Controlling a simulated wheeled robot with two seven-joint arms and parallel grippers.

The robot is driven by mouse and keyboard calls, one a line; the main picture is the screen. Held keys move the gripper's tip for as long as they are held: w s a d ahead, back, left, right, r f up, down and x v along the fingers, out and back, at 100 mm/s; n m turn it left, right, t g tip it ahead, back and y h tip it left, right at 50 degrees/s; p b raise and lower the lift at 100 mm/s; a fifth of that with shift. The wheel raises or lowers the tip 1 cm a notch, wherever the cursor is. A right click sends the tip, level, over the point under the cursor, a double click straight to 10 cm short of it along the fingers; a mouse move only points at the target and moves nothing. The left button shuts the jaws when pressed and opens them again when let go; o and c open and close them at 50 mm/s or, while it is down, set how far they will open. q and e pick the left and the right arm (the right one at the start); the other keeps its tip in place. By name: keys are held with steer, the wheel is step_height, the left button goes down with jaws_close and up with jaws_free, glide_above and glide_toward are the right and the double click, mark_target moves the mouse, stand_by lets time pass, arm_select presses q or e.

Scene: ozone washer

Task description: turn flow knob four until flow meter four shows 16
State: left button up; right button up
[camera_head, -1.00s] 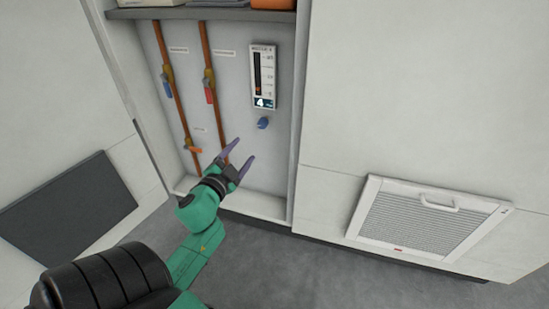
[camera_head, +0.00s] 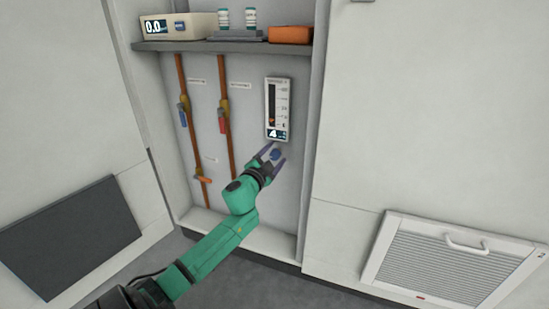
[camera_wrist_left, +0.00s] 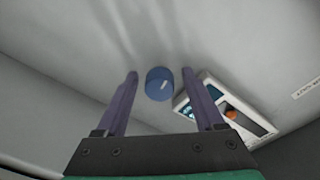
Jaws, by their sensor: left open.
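The blue flow knob four (camera_head: 275,154) is on the back panel, just below flow meter four (camera_head: 278,108). The meter is a white upright gauge with a dark tube, a small orange-red float low in it, and a display with a 4 at its foot. My left gripper (camera_head: 272,152) is open at the knob in the head view. In the left wrist view the knob (camera_wrist_left: 159,84) with a pale mark shows between the fingers of the left gripper (camera_wrist_left: 158,75), with a gap on each side. The meter (camera_wrist_left: 228,108) lies right of the knob there. My right gripper is not in view.
Two copper pipes with a blue valve handle (camera_head: 183,116) and a red valve handle (camera_head: 222,122) run left of the meter. A shelf (camera_head: 220,47) above holds a box reading 0.0 (camera_head: 180,25) and an orange case (camera_head: 291,34). A vent (camera_head: 447,262) is at lower right.

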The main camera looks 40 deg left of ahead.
arm_select(q)
jaws_close()
